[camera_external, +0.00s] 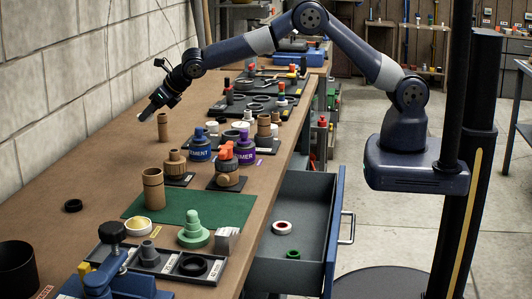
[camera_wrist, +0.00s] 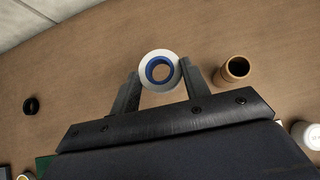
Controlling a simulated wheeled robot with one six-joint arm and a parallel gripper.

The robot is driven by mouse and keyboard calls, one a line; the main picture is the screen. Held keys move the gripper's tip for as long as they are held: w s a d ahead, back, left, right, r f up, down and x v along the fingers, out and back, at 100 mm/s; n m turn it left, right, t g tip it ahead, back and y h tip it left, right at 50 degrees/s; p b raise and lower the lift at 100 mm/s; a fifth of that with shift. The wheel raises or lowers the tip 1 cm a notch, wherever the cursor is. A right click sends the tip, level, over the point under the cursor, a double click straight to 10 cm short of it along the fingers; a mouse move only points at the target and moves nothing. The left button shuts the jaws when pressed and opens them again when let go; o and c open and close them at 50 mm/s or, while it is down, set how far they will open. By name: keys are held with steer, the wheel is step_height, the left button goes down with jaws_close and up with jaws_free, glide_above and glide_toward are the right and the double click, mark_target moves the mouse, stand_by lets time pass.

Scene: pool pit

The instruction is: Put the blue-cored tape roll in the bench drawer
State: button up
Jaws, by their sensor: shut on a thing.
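The white tape roll with a blue core (camera_wrist: 174,62) is between the two fingers of my gripper (camera_wrist: 160,82) in the wrist view, with its round face toward the camera. In the external view my gripper (camera_external: 150,106) is over the far left of the bench, near the wall, and only a small pale bit of the roll shows at its tip. I cannot tell how far the roll is above the bench top. The bench drawer (camera_external: 318,205) is pulled open at the bench's right side. A red-and-white roll (camera_external: 283,228) and a green ring (camera_external: 293,254) lie in it.
A cardboard tube (camera_external: 163,127) stands close to my gripper and also shows in the wrist view (camera_wrist: 235,70). A black ring (camera_external: 73,205) lies on the left of the bench. Cement and primer cans, fittings and a green mat (camera_external: 225,203) crowd the middle. The drawer has free floor inside.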

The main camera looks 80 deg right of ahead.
steer(key=s+d+m, duration=0.1)
steer(key=s+d, duration=0.3)
steer(key=s, duration=0.4)
steer(key=s+d+r+m+h, duration=0.1)
steer(key=s+d, duration=0.4)
steer(key=s, duration=0.4)
steer(key=s+d+r+m+h, duration=0.1)
steer(key=s+d, duration=0.3)
steer(key=s, duration=0.5)
steer(key=shift+d, duration=0.25)
